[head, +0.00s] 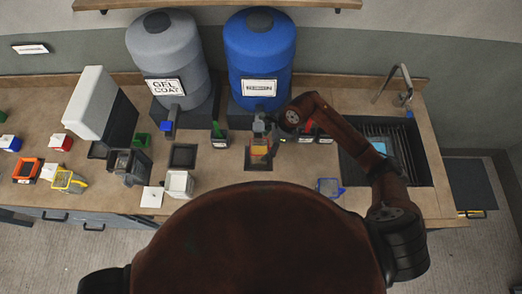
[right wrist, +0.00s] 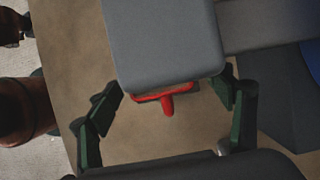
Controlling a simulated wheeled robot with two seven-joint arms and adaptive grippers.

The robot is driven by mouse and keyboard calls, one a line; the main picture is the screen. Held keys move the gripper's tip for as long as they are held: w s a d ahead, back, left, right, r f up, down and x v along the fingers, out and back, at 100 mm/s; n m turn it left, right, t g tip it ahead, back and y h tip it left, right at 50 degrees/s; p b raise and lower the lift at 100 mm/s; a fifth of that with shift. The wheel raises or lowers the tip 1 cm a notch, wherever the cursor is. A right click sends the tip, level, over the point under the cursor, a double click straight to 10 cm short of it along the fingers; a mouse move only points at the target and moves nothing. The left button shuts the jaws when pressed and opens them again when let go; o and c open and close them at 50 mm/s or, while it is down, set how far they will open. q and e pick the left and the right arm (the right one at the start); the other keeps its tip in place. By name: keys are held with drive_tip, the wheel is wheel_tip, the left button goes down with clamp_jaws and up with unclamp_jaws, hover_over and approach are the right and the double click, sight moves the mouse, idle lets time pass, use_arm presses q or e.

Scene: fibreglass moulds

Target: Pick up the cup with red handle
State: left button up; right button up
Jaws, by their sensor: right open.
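The cup with the red handle (right wrist: 168,102) is mostly hidden under a grey block in the right wrist view. Only its red handle and a strip of rim show there. In the head view a reddish-orange cup (head: 260,146) stands on a dark square pad in front of the blue barrel. My right gripper (head: 269,134) is at this cup. In the right wrist view my right gripper (right wrist: 168,112) is open, one finger on each side of the red handle, with no visible grip on it. My left gripper is not in view.
The blue barrel (head: 260,50) and grey barrel (head: 168,55) stand behind. The grey block (right wrist: 165,40) overhangs the handle. A green-handled item (head: 217,131) is to the left, a blue cup (head: 329,187) at the front right. A sink (head: 425,150) is at the right.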

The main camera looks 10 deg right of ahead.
sight(262, 149)
drive_tip(key=shift+p+x, duration=0.6)
drive_tip(key=shift+x, duration=1.55)
drive_tip(key=shift+d, duration=0.1)
drive_tip(key=c, duration=1.5)
drive_tip(key=shift+c, duration=0.6)
drive_tip(key=shift+r, duration=0.1)
